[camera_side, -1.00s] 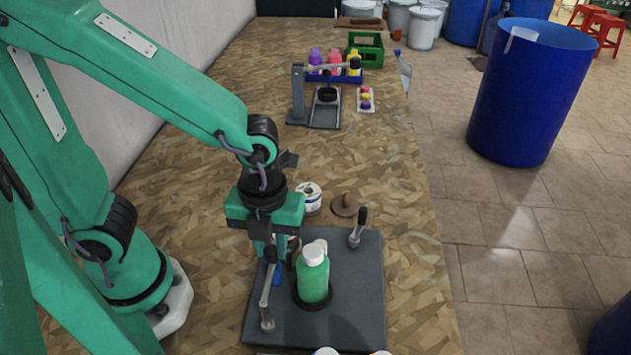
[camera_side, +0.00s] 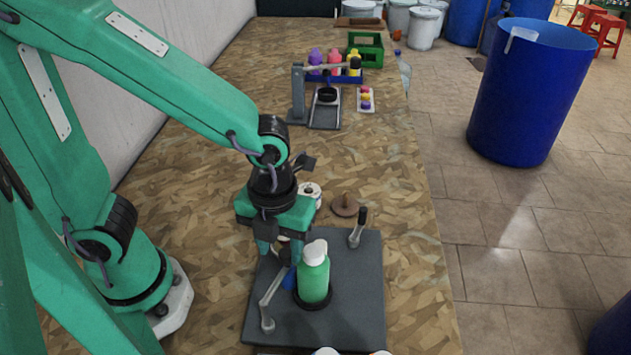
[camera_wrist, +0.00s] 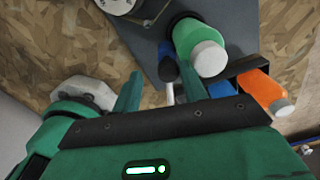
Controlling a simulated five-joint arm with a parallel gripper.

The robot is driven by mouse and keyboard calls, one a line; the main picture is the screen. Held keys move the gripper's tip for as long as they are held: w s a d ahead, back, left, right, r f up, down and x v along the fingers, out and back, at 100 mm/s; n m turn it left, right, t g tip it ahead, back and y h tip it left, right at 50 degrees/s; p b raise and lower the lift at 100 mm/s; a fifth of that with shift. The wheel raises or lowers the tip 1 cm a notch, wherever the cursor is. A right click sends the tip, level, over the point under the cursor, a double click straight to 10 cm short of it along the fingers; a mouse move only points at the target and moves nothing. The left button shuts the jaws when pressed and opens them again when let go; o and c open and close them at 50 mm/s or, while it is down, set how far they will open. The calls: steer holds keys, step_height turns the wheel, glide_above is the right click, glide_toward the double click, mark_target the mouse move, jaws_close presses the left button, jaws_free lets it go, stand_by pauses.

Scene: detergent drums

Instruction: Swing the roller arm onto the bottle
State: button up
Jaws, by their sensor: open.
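The green bottle (camera_side: 313,280) with a white cap stands upright in a round dark holder on the grey plate (camera_side: 355,290). The roller arm (camera_side: 272,298) is a grey lever pivoted at the plate's front left, leaning right toward the bottle. Its blue part (camera_side: 289,279) is close beside the bottle; I cannot tell whether they touch. My gripper (camera_side: 281,252) is open above the lever's far end, left of the bottle. In the wrist view, the blue part (camera_wrist: 167,66) lies between the open fingers, with the bottle (camera_wrist: 196,45) to their right.
A short black-handled lever (camera_side: 358,228) stands at the plate's back right. A brown disc (camera_side: 345,205) and a white roll (camera_side: 311,192) lie behind the plate. An orange bottle (camera_wrist: 264,93) shows right in the wrist view. The bench behind is mostly clear, with another stand (camera_side: 298,95) farther back.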

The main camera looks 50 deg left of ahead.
steer(key=shift+s+a+f, duration=0.1)
step_height(320, 180, up, 8)
steer(key=s+a+n, duration=0.3)
steer(key=n, duration=0.3)
steer(key=w+a+r+n+t, duration=0.2)
steer(key=a+n, duration=0.3)
steer(key=n, duration=0.7)
steer(key=w+a+r+n+t, duration=0.1)
steer(key=a+r+n+t, duration=0.2)
steer(key=a+n, duration=0.3)
steer(key=n, duration=0.5)
steer(key=shift+w+n+t, duration=0.3)
steer(key=shift+w+n, duration=0.05)
steer(key=shift+n, duration=0.05)
steer(key=shift+a, duration=0.1)
stand_by(0.4)
